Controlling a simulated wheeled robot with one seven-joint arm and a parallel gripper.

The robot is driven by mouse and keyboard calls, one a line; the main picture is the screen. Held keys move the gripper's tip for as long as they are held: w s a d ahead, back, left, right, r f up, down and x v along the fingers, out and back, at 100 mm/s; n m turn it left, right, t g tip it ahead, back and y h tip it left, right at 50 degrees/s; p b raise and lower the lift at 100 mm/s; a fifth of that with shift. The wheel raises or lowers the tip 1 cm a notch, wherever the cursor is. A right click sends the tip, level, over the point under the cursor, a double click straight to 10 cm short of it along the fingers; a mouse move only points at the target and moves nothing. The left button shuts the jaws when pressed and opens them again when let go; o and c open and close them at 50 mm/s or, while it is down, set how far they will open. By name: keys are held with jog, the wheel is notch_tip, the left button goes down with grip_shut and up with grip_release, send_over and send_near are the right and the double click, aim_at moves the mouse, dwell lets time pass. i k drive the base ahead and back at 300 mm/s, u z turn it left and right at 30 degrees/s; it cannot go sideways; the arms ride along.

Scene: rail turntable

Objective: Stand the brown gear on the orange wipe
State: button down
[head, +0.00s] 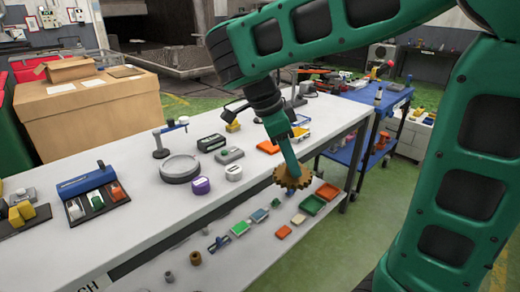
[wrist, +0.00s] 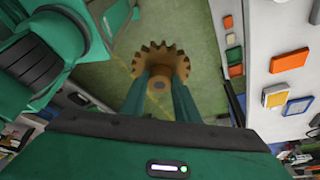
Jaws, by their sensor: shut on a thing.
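My gripper (head: 290,163) is shut on the brown gear (head: 293,178), a toothed wheel with a hub, held in the air just off the front edge of the white table. The wrist view shows the gear (wrist: 153,52) beyond my two green fingers (wrist: 160,92), with the green floor behind it. A flat orange piece (head: 268,147), which looks like the orange wipe, lies on the tabletop behind and left of the gear. It also shows at the right in the wrist view (wrist: 290,60). Nothing is seen on top of it.
A yellow item (head: 301,133) and a blue-rimmed piece (head: 301,120) lie behind the wipe. Grey blocks (head: 229,155), a purple tub (head: 201,186) and a round turntable (head: 180,169) stand left on the table. A lower shelf holds several small items, including a green tray (head: 312,205).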

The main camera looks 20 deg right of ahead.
aim_at(269, 145)
jog(key=i, duration=1)
